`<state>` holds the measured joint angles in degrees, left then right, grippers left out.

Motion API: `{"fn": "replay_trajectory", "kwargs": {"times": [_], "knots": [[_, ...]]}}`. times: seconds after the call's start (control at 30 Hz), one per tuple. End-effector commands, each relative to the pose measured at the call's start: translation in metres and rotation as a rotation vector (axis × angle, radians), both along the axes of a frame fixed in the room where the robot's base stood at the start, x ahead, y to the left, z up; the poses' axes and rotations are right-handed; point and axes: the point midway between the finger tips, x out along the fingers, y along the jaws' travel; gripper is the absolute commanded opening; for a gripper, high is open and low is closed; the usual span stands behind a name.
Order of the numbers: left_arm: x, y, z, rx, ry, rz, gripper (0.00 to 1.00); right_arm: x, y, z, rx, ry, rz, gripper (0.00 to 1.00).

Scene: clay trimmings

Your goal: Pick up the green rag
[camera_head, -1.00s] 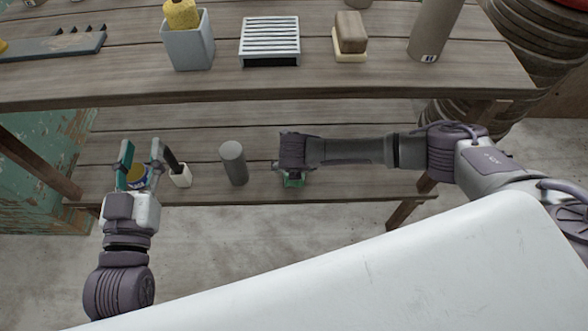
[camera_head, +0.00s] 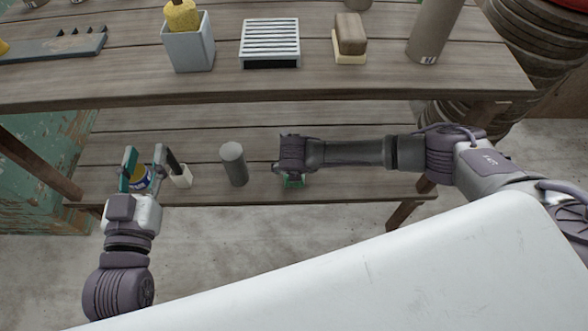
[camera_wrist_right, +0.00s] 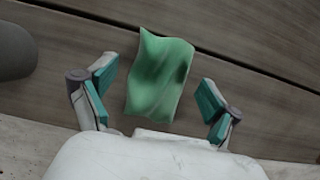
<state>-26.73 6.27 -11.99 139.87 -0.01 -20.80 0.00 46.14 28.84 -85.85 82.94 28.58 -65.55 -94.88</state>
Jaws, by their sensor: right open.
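The green rag (camera_wrist_right: 158,72) lies crumpled on the lower wooden shelf in the right wrist view. My right gripper (camera_wrist_right: 155,100) is open, with its teal fingers apart on either side of the rag's lower part and not visibly pinching it. In the head view only a bit of green (camera_head: 294,183) shows under my right wrist, which hides the rest. My left gripper (camera_head: 150,168) is at the left end of the lower shelf, its fingers apart. A yellow and blue tin (camera_head: 140,178) shows between or just behind them; I cannot tell if they touch it.
A grey cylinder (camera_head: 234,165) stands on the lower shelf between my grippers. A small white holder (camera_head: 181,177) stands beside my left gripper. The upper shelf (camera_head: 320,88) overhangs, bearing a sponge cup (camera_head: 188,48), a slatted rack (camera_head: 270,50) and a brush (camera_head: 350,34).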

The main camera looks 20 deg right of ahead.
Motion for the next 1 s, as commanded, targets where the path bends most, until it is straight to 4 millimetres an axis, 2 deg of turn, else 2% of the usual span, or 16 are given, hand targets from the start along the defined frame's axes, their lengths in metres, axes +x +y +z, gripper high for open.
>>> {"fn": "replay_trajectory", "kwargs": {"times": [0.7, 1.0], "knots": [[-0.0014, 0.0017, -0.0082, 0.010, 0.041, 0.003, 0.40, -0.0001, 0.0003, -0.0016, 0.001, 0.000, 0.000, 0.88], [-0.0008, 0.0018, -0.0070, 0.010, 0.037, 0.004, 0.40, -0.0001, 0.0002, -0.0016, 0.000, 0.000, 0.000, 0.38]]}}
